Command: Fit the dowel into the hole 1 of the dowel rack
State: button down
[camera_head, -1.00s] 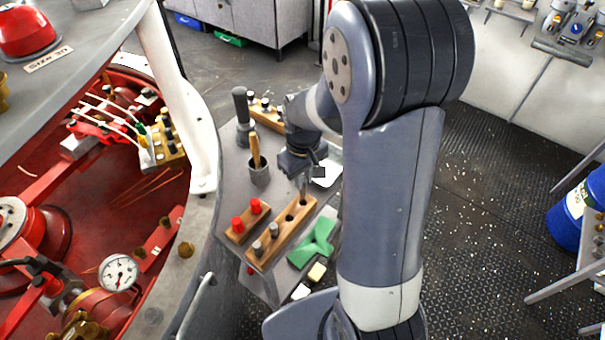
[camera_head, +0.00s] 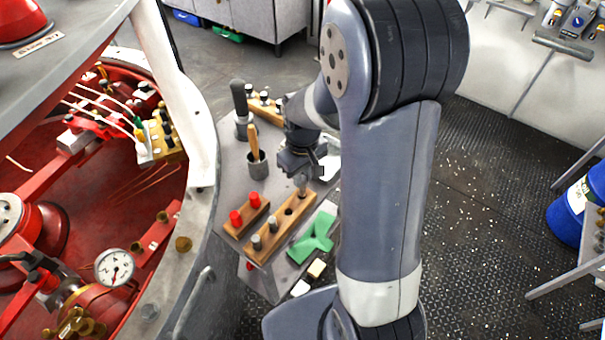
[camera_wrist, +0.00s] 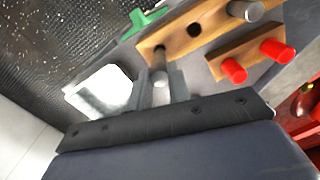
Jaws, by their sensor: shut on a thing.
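The dowel rack (camera_head: 268,238) is a long wooden block on the grey bench; it also shows in the wrist view (camera_wrist: 213,24). Grey dowels stand at its near end (camera_head: 257,242), and an open dark hole (camera_head: 289,210) shows farther along. My gripper (camera_head: 300,178) is shut on a grey dowel (camera_wrist: 160,76) at the rack's far end. The dowel (camera_head: 302,187) looks roughly upright, its lower end at the rack's top. The hole beneath it is hidden, so I cannot tell whether its tip is inside. Hole numbers cannot be read.
A wooden block with two red pegs (camera_head: 235,218) lies left of the rack. A green part (camera_head: 314,238) lies right of it. A grey cup with a wooden-handled tool (camera_head: 258,168) stands behind. A red machine (camera_head: 60,230) is at left.

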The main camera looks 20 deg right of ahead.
aim_at(302, 190)
jog(key=shift+f+b, duration=1.25)
jog(key=shift+f, duration=0.4)
dwell(0.5)
jog(key=c, duration=1.2)
grip_release()
jog(key=shift+c, duration=0.2)
notch_tip(302, 190, up, 11)
jog(key=shift+f, duration=0.1)
